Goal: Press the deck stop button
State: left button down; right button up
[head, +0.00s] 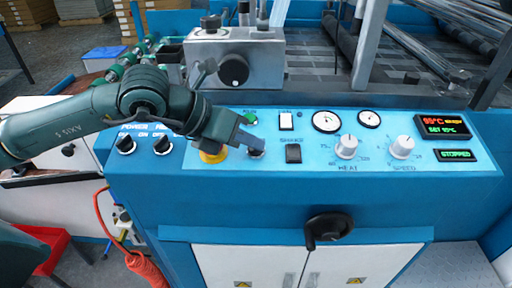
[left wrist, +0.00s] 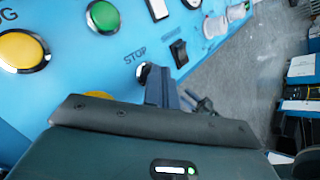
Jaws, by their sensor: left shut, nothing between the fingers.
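The deck stop button is a small dark button (head: 257,153) in the head view, low on the blue panel below the green button. In the left wrist view it (left wrist: 143,72) shows beside its STOP label, with a bright ring and its lower part hidden. My left gripper (head: 250,139) is shut and empty, its fingertips right at the button's upper left edge. In the left wrist view the gripper's fingers (left wrist: 160,88) overlap the button's edge. I cannot tell whether they touch it. My right gripper is not in view.
Close by are the green button (head: 250,118), a black rocker switch (head: 293,153), a white switch (head: 286,121) and a yellow piece (head: 213,156) partly under my gripper. A yellow JOG button (left wrist: 22,50) shows in the left wrist view. The status display (head: 455,155) reads STOPPED.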

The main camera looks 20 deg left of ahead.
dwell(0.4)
pick_arm(q)
jog(key=shift+s+r, duration=0.15)
jog(key=shift+r, duration=0.65)
jog(key=r+p, duration=0.1)
jog(key=r, duration=0.1)
jog(key=s+r+p, duration=0.1)
jog(key=r, duration=0.2)
jog(key=shift+d+p, duration=0.2)
jog(key=shift+p, duration=0.2)
jog(key=shift+f, duration=0.1)
